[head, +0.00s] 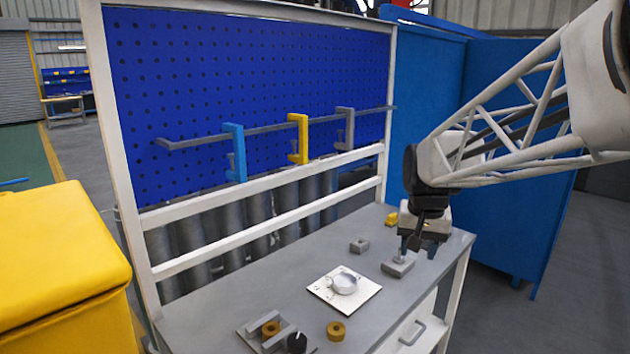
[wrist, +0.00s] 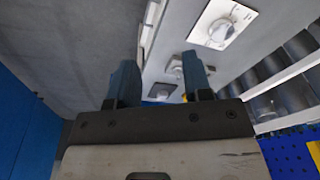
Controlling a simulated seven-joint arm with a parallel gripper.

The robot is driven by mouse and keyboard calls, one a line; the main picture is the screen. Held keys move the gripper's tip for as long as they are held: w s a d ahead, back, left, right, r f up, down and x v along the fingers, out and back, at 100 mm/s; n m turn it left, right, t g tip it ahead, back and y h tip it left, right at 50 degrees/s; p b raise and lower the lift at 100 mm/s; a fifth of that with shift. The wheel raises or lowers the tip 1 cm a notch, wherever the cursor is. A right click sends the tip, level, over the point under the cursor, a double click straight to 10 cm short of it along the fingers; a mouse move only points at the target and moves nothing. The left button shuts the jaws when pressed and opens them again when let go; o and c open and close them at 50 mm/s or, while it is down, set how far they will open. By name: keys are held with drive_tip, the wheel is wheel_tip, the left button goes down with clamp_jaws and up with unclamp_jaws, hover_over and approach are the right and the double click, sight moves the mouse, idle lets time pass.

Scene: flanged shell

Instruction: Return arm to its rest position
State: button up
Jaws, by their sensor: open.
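My gripper (head: 418,246) hangs from the arm over the right end of the grey workbench (head: 250,290), pointing down. In the wrist view, its two dark fingers (wrist: 160,78) stand apart with nothing held between them. A white square plate with a round, pale flanged shell (head: 344,284) lies on the bench to the left of my gripper. The shell also shows in the wrist view (wrist: 222,28), on its plate at the top. A grey block (head: 397,266) is just below and left of my gripper in the head view; the exact gap is unclear.
A smaller grey block (head: 359,245) and a yellow piece (head: 392,219) are farther back. A brass ring (head: 336,331) and a grey fixture (head: 277,340) lie at the front. Clamps (head: 298,138) hang on a rail behind. A blue partition (head: 500,150) stands right of the bench.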

drive_tip(key=s+a+f+n, duration=0.1)
drive_tip(key=s+f, duration=0.1)
drive_tip(key=s, duration=1)
drive_tip(key=s+a+f+n+t, duration=0.1)
drive_tip(key=s+f+n, duration=0.1)
drive_tip(key=s, duration=1.1)
drive_tip(key=shift+s+a+f, duration=0.15)
drive_tip(key=shift+s+a, duration=0.15)
idle(0.5)
